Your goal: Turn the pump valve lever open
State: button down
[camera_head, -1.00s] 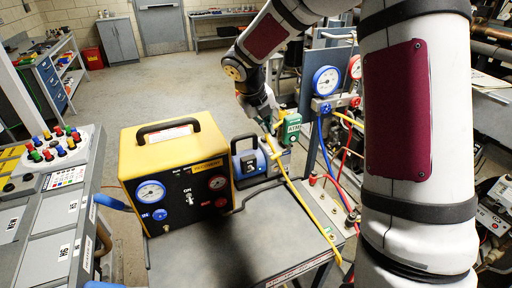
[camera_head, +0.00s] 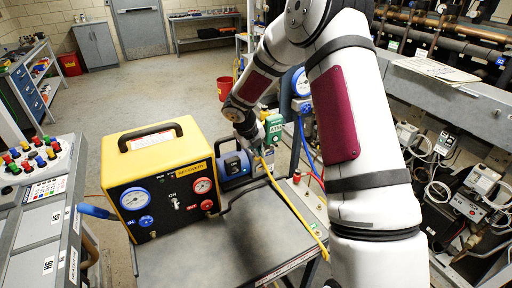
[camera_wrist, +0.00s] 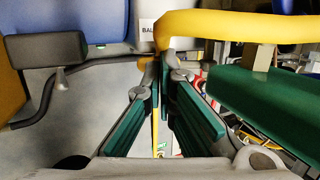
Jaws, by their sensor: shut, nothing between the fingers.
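The blue pump (camera_head: 235,165) stands on the grey cart, right of the yellow recovery unit. It shows in part at the top left of the wrist view (camera_wrist: 100,20). My gripper (camera_head: 257,148) is at the pump's right end, near a green labelled box (camera_head: 274,127). In the wrist view my gripper (camera_wrist: 163,62) has its fingertips together with nothing held, just below a thick yellow tube-like piece (camera_wrist: 230,25) and a white label (camera_wrist: 147,30). I cannot clearly make out the valve lever or whether the fingertips touch it.
The yellow recovery unit (camera_head: 160,180) stands left of the pump. A yellow hose (camera_head: 292,208) runs across the cart top (camera_head: 225,245) to its right edge. Gauges and hoses stand behind my arm. The cart's front is clear.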

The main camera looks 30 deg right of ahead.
jog(key=shift+f, duration=0.1)
jog(key=shift+a+f, duration=0.1)
jog(key=shift+f, duration=0.3)
jog(key=shift+r, duration=0.1)
